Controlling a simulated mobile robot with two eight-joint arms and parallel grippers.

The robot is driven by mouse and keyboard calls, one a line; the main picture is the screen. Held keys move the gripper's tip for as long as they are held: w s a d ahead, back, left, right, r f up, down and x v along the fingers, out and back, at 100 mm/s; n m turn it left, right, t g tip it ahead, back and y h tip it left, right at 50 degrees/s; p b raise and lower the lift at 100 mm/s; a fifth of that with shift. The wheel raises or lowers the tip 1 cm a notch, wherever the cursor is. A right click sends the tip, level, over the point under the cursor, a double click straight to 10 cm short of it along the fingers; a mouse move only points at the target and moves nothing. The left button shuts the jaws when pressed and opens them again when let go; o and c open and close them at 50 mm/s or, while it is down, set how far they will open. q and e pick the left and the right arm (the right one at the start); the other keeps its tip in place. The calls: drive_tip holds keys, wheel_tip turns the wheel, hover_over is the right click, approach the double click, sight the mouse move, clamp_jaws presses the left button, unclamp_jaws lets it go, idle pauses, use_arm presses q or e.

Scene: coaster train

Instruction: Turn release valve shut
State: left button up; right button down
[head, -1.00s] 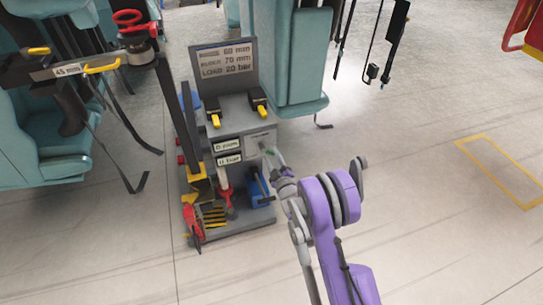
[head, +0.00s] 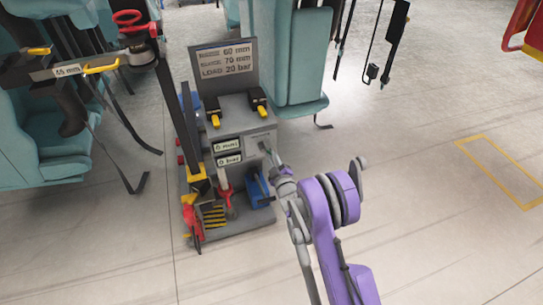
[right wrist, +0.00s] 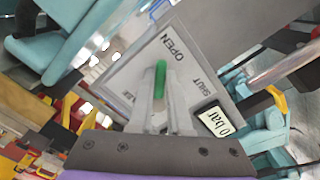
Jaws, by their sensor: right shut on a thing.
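The release valve's green handle (right wrist: 160,78) shows in the right wrist view, on a light grey plate (right wrist: 137,66) marked OPEN and SHUT. The handle's visible tip points up, close to the word OPEN and apart from SHUT. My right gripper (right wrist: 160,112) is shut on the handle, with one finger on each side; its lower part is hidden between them. In the head view my right gripper (head: 274,168) reaches the right side of the grey test unit (head: 240,112), and the handle is mostly hidden there. My left gripper is not in view.
A black lever (head: 182,110) and red clamp (head: 194,218) stand at the unit's left.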

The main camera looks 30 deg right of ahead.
drive_tip(key=a+m, duration=0.1)
drive_tip(key=m, duration=0.3)
drive_tip(key=a+m+b, duration=0.1)
drive_tip(key=m, duration=0.3)
drive_tip(key=w+a+f+m+b, duration=0.1)
drive_tip(key=a+m, duration=0.1)
drive_tip(key=m, duration=0.2)
drive_tip(key=shift+m, duration=0.3)
drive_tip(key=m, duration=0.1)
drive_tip(key=a+m, duration=0.1)
drive_tip(key=m, duration=0.1)
drive_tip(key=r+m, duration=0.1)
drive_tip(key=m, duration=0.1)
drive_tip(key=shift+w+a+p, duration=0.15)
drive_tip(key=shift+p, duration=0.25)
drive_tip(key=c, duration=0.9)
unclamp_jaws()
drive_tip(key=shift+o, duration=0.2)
